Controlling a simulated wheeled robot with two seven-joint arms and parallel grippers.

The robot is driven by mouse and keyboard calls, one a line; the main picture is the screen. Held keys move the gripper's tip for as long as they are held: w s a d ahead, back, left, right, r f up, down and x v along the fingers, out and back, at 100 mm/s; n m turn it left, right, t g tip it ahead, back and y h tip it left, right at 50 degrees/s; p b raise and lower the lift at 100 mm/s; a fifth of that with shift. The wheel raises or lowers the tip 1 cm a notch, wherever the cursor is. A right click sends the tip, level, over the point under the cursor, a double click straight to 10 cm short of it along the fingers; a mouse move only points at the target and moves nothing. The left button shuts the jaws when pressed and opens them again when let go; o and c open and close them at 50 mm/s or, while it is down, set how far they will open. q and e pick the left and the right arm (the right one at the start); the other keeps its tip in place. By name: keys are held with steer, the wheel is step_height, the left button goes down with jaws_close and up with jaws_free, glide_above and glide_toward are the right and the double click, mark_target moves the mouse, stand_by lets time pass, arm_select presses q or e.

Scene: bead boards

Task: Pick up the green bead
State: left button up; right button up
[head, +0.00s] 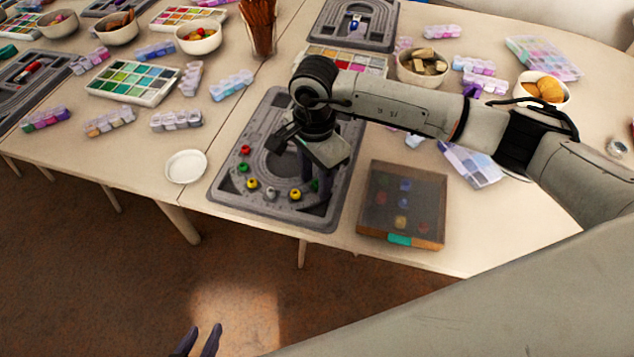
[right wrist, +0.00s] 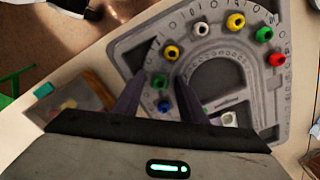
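The grey bead board (head: 228,192) holds beads along a curved row. A blue bead (right wrist: 164,107) lies close by, also between the fingers. A second green bead (head: 243,168) is at the row's left side, also seen in the wrist view (right wrist: 264,34). My left gripper (head: 201,335) is open and empty at the bottom.
Yellow (head: 252,183), white (head: 270,193) and red (head: 245,150) beads share the board. A lidded bead box (head: 372,216) stands right of it. A small white dish (head: 186,167) is left. Bowls and bead cases crowd the table behind.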

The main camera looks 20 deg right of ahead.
jaws_close()
steer(key=shift+r, duration=0.15)
